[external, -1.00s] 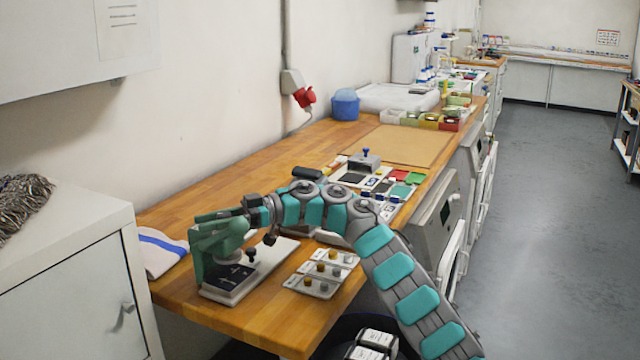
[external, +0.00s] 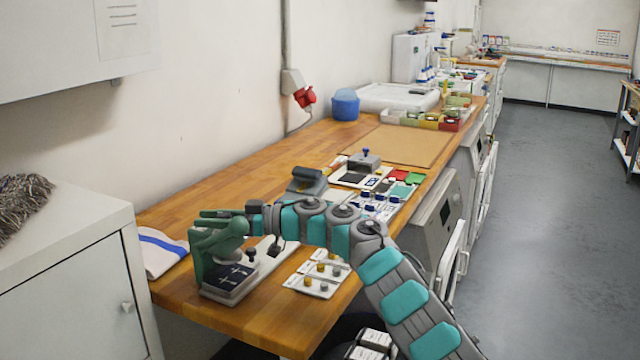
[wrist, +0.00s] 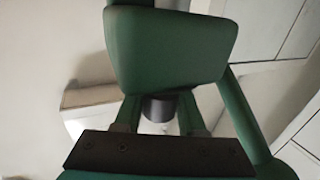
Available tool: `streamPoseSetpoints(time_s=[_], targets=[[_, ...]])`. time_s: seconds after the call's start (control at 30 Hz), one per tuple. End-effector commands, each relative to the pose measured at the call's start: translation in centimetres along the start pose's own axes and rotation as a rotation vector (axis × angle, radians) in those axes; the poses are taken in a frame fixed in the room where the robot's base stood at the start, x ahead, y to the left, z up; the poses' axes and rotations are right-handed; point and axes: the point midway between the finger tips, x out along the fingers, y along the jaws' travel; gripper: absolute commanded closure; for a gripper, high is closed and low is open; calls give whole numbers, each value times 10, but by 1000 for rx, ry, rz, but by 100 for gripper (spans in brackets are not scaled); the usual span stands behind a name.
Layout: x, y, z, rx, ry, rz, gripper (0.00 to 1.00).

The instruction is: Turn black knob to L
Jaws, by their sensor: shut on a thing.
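A green press-like fixture (external: 212,250) stands at the near left of the wooden bench, on a pale base with a dark, line-marked plate (external: 228,278). My gripper (external: 252,209) is at the upper right of its green head. In the wrist view the green head (wrist: 170,45) fills the upper middle. A black, round knob (wrist: 158,107) sits below it, between the grey fingers of my gripper (wrist: 161,118), which appears shut on it. The external view hides the grasp. I cannot read any L mark or tell which way the knob points.
A small panel with brass and grey knobs (external: 318,279) lies right of the fixture. A folded white and blue cloth (external: 160,252) lies to the left. A grey device (external: 307,182) stands behind my arm. The back left of the bench is clear.

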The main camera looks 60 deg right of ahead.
Motion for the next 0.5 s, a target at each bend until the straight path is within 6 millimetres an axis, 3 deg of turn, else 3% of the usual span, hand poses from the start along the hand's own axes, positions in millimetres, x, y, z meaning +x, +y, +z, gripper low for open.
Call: streamPoseSetpoints(time_s=[0.5], targets=[[0,8,-1,-2,-1,319,100]])
